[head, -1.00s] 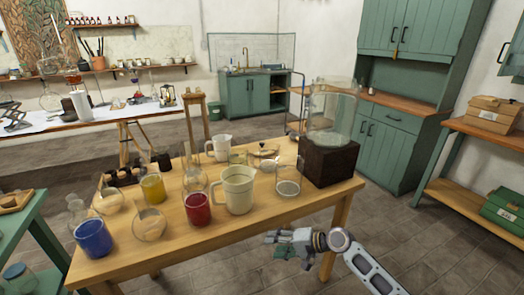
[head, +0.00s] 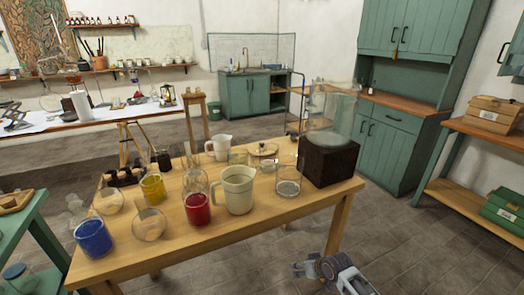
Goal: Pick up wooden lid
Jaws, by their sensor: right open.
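What looks like the wooden lid (head: 263,150), a small round brown piece with a knob, sits at the far side of the wooden table (head: 260,225), behind the glass beakers. It is small in the picture, so I cannot tell whether it lies on the table or on a vessel. My right gripper (head: 299,269) is open and empty, in front of the table's front edge and lower right of the lid, well apart from it. My left gripper is not in view.
A cream jug (head: 238,190), a clear beaker (head: 288,183) and a red-filled beaker (head: 197,208) stand between the front edge and the lid. A dark block (head: 330,163) with a large glass vessel stands at the table's right end. The table's front right strip is bare.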

